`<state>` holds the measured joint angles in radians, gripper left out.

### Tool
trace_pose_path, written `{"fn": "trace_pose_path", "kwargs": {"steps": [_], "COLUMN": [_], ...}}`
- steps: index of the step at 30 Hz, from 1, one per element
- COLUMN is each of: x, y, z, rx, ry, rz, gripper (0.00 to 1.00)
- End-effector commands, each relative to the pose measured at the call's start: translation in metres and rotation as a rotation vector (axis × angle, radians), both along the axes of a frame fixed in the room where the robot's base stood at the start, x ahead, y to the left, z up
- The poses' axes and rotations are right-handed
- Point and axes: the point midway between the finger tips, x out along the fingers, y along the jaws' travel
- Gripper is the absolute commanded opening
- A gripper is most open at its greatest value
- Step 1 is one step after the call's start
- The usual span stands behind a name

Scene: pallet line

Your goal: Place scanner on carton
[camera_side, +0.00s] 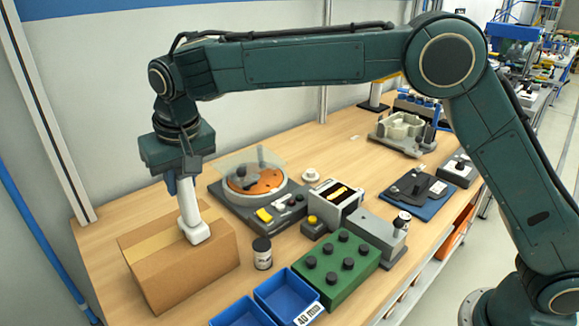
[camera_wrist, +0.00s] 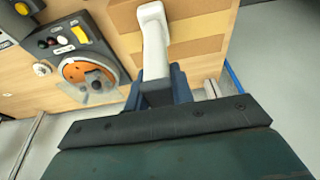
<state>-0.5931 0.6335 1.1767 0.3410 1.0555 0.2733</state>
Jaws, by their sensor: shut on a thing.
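The white scanner (camera_side: 190,208) hangs upright from my gripper (camera_side: 182,184), its wider head at the bottom. My gripper is shut on the scanner's upper end. The brown carton (camera_side: 165,273) with a lighter tape strip stands at the table's left end, directly below. The scanner's head is over or on the carton's top, near its right side; I cannot tell whether it touches. In the wrist view the scanner (camera_wrist: 154,40) reaches out from between the fingers (camera_wrist: 158,88), with the carton's top (camera_wrist: 195,48) behind it.
A small dark jar with a white label (camera_side: 262,253) stands close right of the carton. Blue bins (camera_side: 241,315) are in front, and a green block with black knobs (camera_side: 337,264) is to their right. A turntable device with an orange disc (camera_side: 257,184) sits behind the jar.

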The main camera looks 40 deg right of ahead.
Motion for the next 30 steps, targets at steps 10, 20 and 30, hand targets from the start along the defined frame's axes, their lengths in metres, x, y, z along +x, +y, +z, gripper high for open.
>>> {"fn": "trace_pose_path", "kwargs": {"steps": [10,20,30], "x": [0.000,0.000,-0.006], "y": [0.000,0.000,0.001], "z": [-0.003,-0.002,0.020], "rx": [-0.001,0.000,0.002], "ry": [0.000,0.000,-0.003], "rz": [0.000,0.000,0.002], "gripper": [0.41,0.45,0.45]}}
